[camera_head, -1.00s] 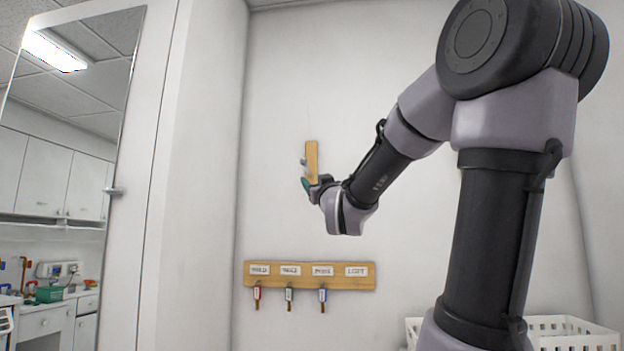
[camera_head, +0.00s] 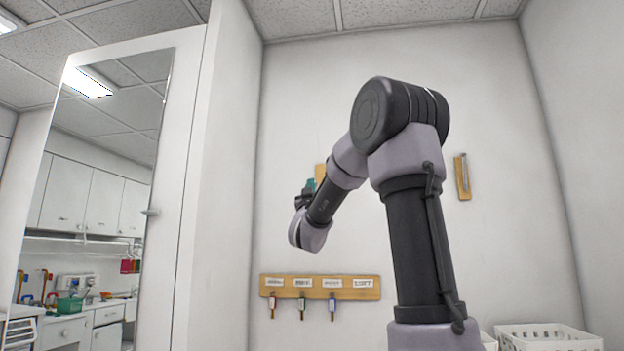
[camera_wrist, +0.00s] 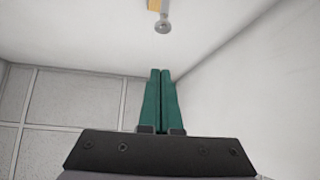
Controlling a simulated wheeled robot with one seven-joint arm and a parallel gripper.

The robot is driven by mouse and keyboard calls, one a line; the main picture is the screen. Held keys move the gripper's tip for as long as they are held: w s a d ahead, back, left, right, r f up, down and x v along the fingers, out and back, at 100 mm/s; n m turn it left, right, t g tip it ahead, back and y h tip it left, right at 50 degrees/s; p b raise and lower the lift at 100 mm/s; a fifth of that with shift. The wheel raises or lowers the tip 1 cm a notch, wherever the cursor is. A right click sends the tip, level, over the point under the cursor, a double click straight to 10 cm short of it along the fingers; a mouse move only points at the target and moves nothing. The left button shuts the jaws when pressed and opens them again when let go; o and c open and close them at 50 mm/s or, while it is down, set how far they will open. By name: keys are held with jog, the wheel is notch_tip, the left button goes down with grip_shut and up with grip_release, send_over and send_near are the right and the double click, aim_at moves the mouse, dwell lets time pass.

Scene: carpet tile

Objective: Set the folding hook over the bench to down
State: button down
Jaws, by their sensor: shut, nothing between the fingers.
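A small upright wooden plate (camera_head: 320,171) is on the back wall, mostly hidden behind my arm in the head view. The wrist view shows the end of a wooden plate (camera_wrist: 154,5) at the top edge, with a grey metal hook (camera_wrist: 163,24) ending in a round tip. My gripper (camera_head: 311,184) has green fingers and is in front of the left plate in the head view. In the wrist view my gripper (camera_wrist: 161,72) is shut and empty, with the hook apart beyond the fingertips. The hook's full pose is hidden in the head view.
A second wooden plate (camera_head: 462,177) with a metal piece lying along it is on the wall at right. Below is a labelled key rack (camera_head: 320,288) with several hanging keys. White baskets (camera_head: 548,338) stand at lower right. A mirrored door (camera_head: 100,170) is at left.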

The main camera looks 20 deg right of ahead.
jog(key=w+d+r, duration=0.3)
jog(key=w, duration=0.3)
jog(key=shift+w+d, duration=0.25)
jog(key=shift+d, duration=0.05)
dwell(0.3)
jog(key=shift+s+f, duration=0.1)
jog(key=shift+f, duration=1.1)
jog(key=shift+h, duration=0.4)
